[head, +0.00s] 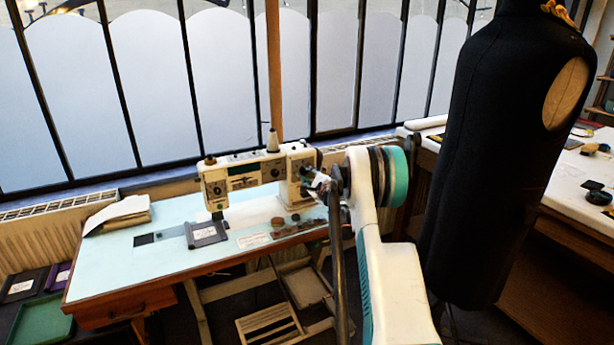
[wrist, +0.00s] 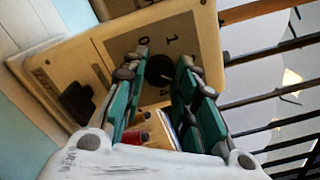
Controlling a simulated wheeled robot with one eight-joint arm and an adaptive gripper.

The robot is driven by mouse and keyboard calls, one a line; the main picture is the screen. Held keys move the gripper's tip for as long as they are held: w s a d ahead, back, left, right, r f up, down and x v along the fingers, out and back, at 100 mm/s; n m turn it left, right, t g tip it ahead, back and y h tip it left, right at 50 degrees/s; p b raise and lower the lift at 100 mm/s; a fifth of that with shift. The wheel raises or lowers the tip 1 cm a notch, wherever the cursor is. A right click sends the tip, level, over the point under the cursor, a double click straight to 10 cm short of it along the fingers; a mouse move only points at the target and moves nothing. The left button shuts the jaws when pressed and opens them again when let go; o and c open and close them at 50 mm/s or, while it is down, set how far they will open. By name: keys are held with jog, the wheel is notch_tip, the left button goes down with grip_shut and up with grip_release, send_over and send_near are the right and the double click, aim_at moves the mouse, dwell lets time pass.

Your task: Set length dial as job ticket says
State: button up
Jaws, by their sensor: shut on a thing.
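The cream sewing machine (head: 245,172) stands on the pale blue table. In the wrist view its panel (wrist: 105,55) is tilted, and a dark round dial (wrist: 160,70) sits on it between my fingertips. A 0 and a 1 show beside the dial; its pointer is mostly hidden by the fingers. My gripper (wrist: 163,75), with teal pads, is shut on the dial. In the head view my gripper (head: 318,181) is at the right end of the machine, and my arm hides part of it. A pale card (head: 252,240) lies on the table front; its writing is too small to read.
A dark-framed card (head: 205,233) lies below the machine head, and several brown round pieces (head: 278,222) lie to its right. A paper stack (head: 118,214) is at the table's left. A black dress form (head: 480,150) stands close right of my arm.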

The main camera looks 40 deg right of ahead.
jog(key=m, duration=0.5)
jog(key=shift+m, duration=0.3)
jog(key=m, duration=0.5)
jog(key=shift+m, duration=0.4)
jog(key=o, duration=1)
jog(key=shift+o, duration=0.2)
jog(key=v, duration=1.2)
jog(key=shift+f, duration=0.1)
